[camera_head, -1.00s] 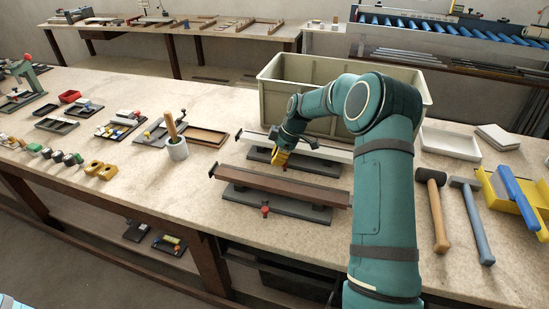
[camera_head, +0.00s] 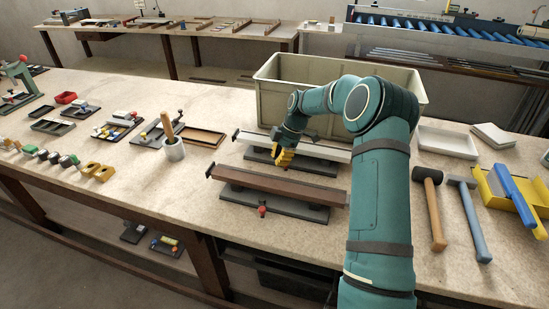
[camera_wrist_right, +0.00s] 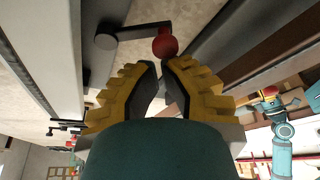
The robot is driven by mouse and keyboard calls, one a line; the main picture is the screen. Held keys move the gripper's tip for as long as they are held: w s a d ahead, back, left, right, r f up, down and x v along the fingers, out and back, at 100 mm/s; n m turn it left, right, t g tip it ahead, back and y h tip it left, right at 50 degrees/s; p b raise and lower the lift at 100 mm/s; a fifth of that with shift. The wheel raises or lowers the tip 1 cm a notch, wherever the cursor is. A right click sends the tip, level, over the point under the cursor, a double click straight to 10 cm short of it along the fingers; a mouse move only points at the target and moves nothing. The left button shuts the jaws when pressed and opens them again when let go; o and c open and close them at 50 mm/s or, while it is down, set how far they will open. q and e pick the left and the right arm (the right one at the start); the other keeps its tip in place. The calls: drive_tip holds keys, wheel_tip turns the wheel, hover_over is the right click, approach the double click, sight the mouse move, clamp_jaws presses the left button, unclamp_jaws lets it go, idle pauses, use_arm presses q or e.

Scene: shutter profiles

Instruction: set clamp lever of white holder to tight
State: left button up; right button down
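The white holder (camera_head: 262,155) is a dark base carrying a long white profile (camera_head: 325,151), on the bench in front of the beige crate. In the right wrist view the profile (camera_wrist_right: 45,45) runs along the left. Its clamp lever (camera_wrist_right: 130,32) is a grey arm from a round pivot (camera_wrist_right: 105,42) to a red knob (camera_wrist_right: 165,43). My right gripper (camera_head: 284,158) is over this holder and hides the lever in the head view. In the right wrist view its yellow fingers (camera_wrist_right: 160,68) have a narrow empty gap, with the knob just beyond the tips.
The holder with the brown profile (camera_head: 280,185) lies parallel in front, its red knob (camera_head: 262,210) at the near side. The beige crate (camera_head: 275,95) stands behind. Hammers (camera_head: 433,210) lie right. A small teal arm (camera_wrist_right: 283,145), apparently my left, shows in the wrist view; its gripper is unclear.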

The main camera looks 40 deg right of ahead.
drive_tip(key=n, duration=0.1)
drive_tip(key=s+d+n+g+p, duration=0.1)
drive_tip(key=n, duration=0.1)
drive_tip(key=shift+d+n, duration=0.2)
drive_tip(key=shift+n, duration=0.1)
drive_tip(key=shift+s+d+n+g+p, duration=0.1)
drive_tip(key=shift+d+n+g+p, duration=0.2)
drive_tip(key=shift+n, duration=0.45)
drive_tip(key=shift+s+d+n+g+p, duration=0.15)
drive_tip(key=shift+d+n+g, duration=0.15)
drive_tip(key=shift+n, duration=0.45)
drive_tip(key=shift+d, duration=0.25)
drive_tip(key=shift+w+d+p, duration=0.1)
drive_tip(key=shift+d+p, duration=0.2)
drive_tip(key=shift+d, duration=0.1)
idle(0.6)
idle(0.6)
